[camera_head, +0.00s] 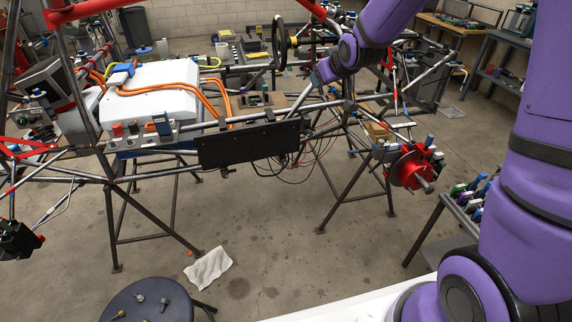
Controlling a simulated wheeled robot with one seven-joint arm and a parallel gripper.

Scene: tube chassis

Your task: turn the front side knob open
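A tube chassis (150,175) stands on trestle legs across the left and middle. I cannot tell for certain which part is the front side knob. A red hub (410,170) with a protruding shaft is at the chassis's right end. My purple arm reaches in from the right, and my gripper (319,78) is over the chassis near the steering wheel (279,43). Its fingers are too small to make out, and no held object is visible.
A black box (250,143) hangs on the near side, with loose wires beside it. A white case (150,92) with orange cables lies on the chassis. A dark stool (147,302) with small parts and a white cloth (209,268) are in front.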

